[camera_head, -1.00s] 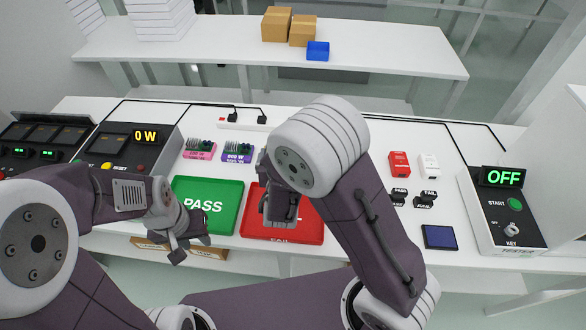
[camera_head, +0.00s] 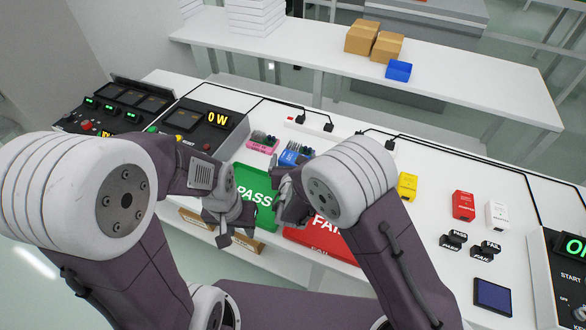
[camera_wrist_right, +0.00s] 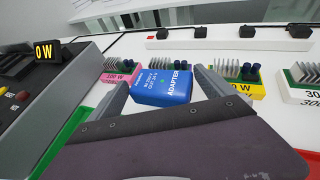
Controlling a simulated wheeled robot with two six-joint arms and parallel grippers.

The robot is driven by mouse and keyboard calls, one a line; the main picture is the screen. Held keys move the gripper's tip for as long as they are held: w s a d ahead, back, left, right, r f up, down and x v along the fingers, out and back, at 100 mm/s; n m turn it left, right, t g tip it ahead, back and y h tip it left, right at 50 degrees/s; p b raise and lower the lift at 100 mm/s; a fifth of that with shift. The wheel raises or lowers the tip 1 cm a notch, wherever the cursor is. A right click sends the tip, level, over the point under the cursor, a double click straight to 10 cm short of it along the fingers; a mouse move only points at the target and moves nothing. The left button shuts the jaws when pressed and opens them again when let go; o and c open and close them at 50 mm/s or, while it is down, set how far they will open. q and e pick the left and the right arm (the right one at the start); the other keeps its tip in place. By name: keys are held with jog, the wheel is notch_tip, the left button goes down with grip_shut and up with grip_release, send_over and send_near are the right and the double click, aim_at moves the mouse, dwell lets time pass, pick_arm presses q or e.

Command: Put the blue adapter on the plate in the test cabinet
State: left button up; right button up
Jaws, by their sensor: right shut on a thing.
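The blue adapter (camera_wrist_right: 163,86), a box with white lettering, is between the two fingers of my right gripper (camera_wrist_right: 160,92) in the right wrist view. In the head view the adapter (camera_head: 295,154) shows just beyond my right gripper (camera_head: 286,178), whose fingers are partly hidden by the wrist. Whether the adapter touches the table is unclear. My left gripper (camera_head: 236,238) hangs empty near the front edge by the green tray, its fingers apart. I cannot make out the test cabinet or its plate in these frames.
The green PASS tray (camera_head: 262,180) and red FAIL tray (camera_head: 300,240) lie on the bench. Pink (camera_wrist_right: 120,73) and yellow (camera_wrist_right: 243,89) load boards stand beside the adapter. The 0 W unit (camera_head: 205,125) is left; the tester (camera_head: 560,262) is right.

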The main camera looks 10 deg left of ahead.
jog(key=shift+w+a+f, duration=0.1)
jog(key=shift+a+f, duration=0.2)
jog(key=shift+a, duration=0.2)
jog(key=shift+f, duration=2)
jog(key=shift+f+b, duration=0.15)
jog(key=shift+b, duration=0.25)
jog(key=o, duration=1.3)
